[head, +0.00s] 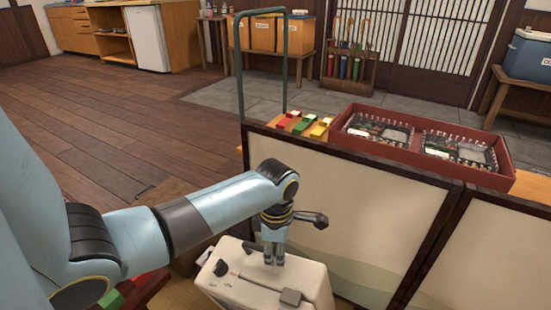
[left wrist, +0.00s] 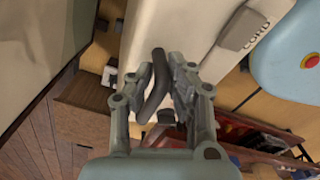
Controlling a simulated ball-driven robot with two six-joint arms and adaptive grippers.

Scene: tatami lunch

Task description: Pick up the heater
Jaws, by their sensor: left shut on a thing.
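The heater (head: 255,291) is a cream box with dark knobs on its top, at the bottom middle of the head view, close to the folding screen. In the left wrist view its cream body (left wrist: 190,28) fills the upper middle, with a grey cord part at the right. My left gripper (head: 274,258) points down at the heater's top. In the left wrist view my left gripper (left wrist: 160,80) has its fingers on either side of a dark curved handle (left wrist: 158,88), and is shut on it. Whether the heater's base touches the floor is hidden. My right gripper is not in view.
The cream folding screen (head: 345,210) stands right beside the heater. Behind it are a red tray (head: 412,158) with lunch boxes and a board of coloured blocks (head: 303,124). Red and green items (head: 130,290) lie low at the left. The wooden floor (head: 110,115) at the back left is clear.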

